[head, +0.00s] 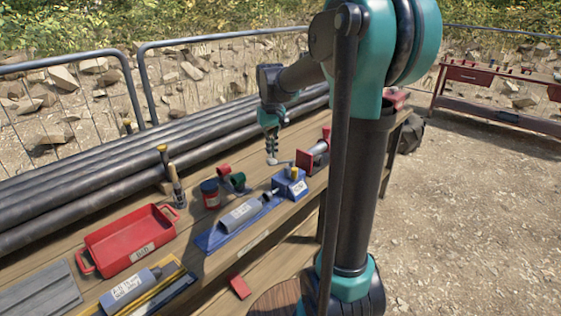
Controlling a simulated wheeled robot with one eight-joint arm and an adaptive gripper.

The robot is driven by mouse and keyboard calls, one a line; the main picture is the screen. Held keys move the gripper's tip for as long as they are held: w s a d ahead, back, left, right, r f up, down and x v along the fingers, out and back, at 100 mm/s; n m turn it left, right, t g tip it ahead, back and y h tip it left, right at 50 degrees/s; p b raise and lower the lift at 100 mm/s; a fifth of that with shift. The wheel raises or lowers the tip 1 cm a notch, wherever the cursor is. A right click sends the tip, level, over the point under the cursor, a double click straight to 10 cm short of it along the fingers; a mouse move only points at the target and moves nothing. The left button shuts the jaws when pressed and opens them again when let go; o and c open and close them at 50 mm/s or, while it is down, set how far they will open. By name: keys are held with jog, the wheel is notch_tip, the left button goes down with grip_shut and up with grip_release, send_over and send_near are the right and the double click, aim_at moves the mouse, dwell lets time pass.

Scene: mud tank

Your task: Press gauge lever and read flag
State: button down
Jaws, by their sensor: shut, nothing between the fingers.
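A blue block-shaped device (289,187) with a white label and a yellow cap stands on the wooden bench, right of the middle. A red device (314,155) with a grey cylinder stands just behind it to the right. A small pale bar (282,162) lies beside the red device, below my fingertips; I cannot tell whether it is the gauge lever. My gripper (271,157) points down, shut and empty, behind the blue device. Its tips are close to the bar; contact is unclear at this size. No flag can be made out.
A blue tray (205,241) bears a grey labelled cylinder.

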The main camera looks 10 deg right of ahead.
aim_at(272, 162)
jog(key=shift+f, duration=2.55)
jog(key=shift+r, duration=5.55)
jog(key=shift+s+f, duration=0.1)
jog(key=s+d+f+t, duration=0.2)
jog(key=s+f, duration=0.8)
jog(key=s, duration=0.1)
jog(key=s+d+f+m+t, duration=0.1)
jog(key=s+d+f+t, duration=0.1)
jog(key=s+f, duration=0.9)
jog(key=shift+f, duration=0.3)
